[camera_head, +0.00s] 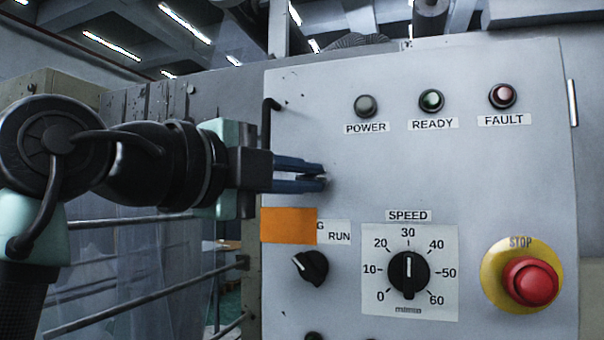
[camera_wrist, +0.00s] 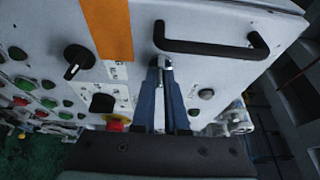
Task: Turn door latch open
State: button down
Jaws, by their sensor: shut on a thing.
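The grey cabinet door (camera_head: 375,180) fills the middle and right of the head view. My gripper (camera_head: 324,177) reaches in from the left with its blue fingers up against the door face. In the wrist view, my gripper (camera_wrist: 163,72) is shut on a small silver piece, which appears to be the door latch (camera_wrist: 165,61). The latch is mostly hidden between the fingertips, so its turn angle cannot be told. In the head view the fingers cover it.
A black bar handle (camera_wrist: 205,47) is close beside the fingertips. Below my gripper are an orange patch (camera_head: 288,225), a selector knob (camera_head: 311,266) and the speed dial (camera_head: 408,273). The red stop button (camera_head: 530,282) is at lower right. Indicator lamps (camera_head: 432,100) line the top.

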jog(key=c, duration=0.9)
grip_release()
jog(key=shift+c, duration=0.2)
jog(key=shift+s+a+f+b, duration=0.1)
jog(key=shift+s+a+b, duration=0.25)
jog(key=b+v, duration=0.4)
jog(key=v, duration=0.8)
jog(key=shift+d, duration=0.1)
